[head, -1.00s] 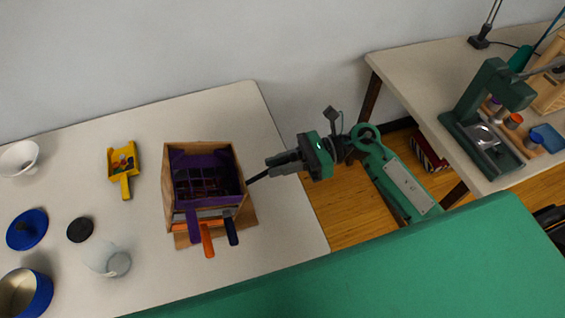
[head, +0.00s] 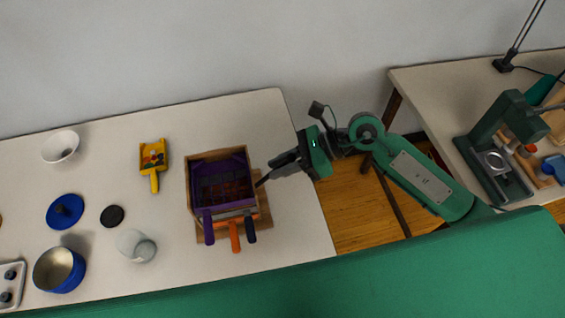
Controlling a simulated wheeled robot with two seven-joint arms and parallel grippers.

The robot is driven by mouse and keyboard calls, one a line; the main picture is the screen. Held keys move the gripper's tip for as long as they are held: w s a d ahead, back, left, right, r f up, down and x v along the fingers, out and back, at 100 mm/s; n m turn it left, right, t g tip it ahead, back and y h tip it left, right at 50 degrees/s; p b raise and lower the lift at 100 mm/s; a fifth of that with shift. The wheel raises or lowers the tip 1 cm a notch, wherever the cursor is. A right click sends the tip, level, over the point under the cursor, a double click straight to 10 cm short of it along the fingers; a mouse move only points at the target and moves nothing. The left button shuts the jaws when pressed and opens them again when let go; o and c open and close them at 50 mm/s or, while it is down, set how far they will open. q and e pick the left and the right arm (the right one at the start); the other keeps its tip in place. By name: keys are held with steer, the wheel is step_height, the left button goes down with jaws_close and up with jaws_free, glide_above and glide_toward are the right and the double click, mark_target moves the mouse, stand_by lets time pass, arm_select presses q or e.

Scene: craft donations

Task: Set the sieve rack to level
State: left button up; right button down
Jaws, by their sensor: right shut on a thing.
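The sieve rack (head: 190,190) is a wooden box frame standing on a brown base board (head: 262,222) at the right part of the left table. A purple sieve (head: 240,165) with a dark mesh fills its top. Purple (head: 209,230), orange (head: 235,238) and dark blue (head: 251,231) handles stick out at its front. The rack looks close to level, but its exact tilt is hard to tell from above. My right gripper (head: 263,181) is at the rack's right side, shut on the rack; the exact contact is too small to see. My left gripper is out of view.
A yellow scoop (head: 154,160) with small pieces lies left of the rack. A white bowl (head: 61,147), blue lid (head: 65,211), black disc (head: 112,216), clear jar (head: 137,246) and blue pot (head: 60,270) stand further left. A second table (head: 440,85) is at right, across a gap.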

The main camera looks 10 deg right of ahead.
steer(key=c, duration=1.5)
jaws_free()
